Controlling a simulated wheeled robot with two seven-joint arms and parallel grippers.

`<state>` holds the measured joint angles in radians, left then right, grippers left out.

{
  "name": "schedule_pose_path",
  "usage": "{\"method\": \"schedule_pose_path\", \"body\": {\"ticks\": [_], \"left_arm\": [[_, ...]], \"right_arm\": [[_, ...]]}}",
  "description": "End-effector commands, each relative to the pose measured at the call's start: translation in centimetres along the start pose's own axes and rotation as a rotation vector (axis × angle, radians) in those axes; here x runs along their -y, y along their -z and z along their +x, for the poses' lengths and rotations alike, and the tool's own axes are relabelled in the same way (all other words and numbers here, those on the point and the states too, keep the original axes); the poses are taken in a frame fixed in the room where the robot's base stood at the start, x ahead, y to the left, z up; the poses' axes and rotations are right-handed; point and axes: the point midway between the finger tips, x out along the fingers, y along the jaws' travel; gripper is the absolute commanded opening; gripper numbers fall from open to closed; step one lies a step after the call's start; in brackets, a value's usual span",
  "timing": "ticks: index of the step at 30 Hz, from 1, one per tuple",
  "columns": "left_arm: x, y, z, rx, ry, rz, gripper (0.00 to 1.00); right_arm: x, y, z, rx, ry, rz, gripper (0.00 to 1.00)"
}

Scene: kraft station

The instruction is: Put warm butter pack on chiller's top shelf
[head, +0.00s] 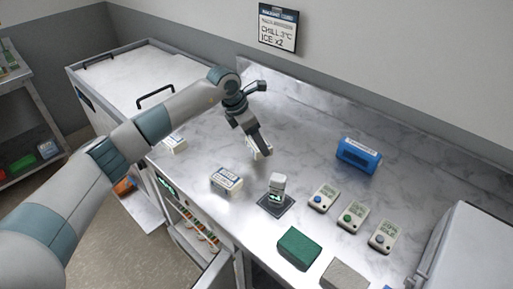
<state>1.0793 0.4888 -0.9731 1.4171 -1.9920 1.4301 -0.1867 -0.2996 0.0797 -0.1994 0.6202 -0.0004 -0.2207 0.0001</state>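My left gripper (262,147) points down over the steel counter at a white pack (254,152). Its fingers partly cover this pack, and I cannot tell whether they grip it or only stand around it. A second white pack with a dark blue label (227,179) lies nearer the front edge. A third pale pack (174,145) lies to the left, partly behind my arm. I cannot tell which pack is the warm butter. The chiller (167,189) is under the counter at the front, with a green display and shelves holding several small items (197,224). My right gripper is out of view.
A small white device (277,184) stands on a dark pad. A wall sign (278,28) reads "CHILL 3°C, ICE x2".

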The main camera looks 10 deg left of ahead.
Motion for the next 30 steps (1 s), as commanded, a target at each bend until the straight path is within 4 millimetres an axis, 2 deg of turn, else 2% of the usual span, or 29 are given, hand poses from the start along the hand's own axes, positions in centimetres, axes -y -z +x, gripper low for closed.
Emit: {"method": "schedule_pose_path", "body": {"ticks": [12, 24, 25, 27, 30], "left_arm": [[0.0, 1.4, 3.4, 0.0, 0.001, -0.002, 0.39], [0.0, 1.6, 3.9, 0.0, 0.0, 0.0, 0.39], [0.0, 1.7, 4.0, -0.001, 0.0, -0.001, 0.71], [0.0, 1.6, 3.9, -0.001, 0.0, -0.001, 0.87], [0.0, 1.6, 3.9, -0.001, 0.0, -0.001, 0.87]], "right_arm": [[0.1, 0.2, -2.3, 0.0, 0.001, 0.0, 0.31], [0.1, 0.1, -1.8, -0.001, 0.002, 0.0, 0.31], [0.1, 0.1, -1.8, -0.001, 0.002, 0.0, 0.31], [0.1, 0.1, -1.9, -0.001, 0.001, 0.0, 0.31], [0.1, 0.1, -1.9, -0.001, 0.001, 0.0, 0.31]]}}
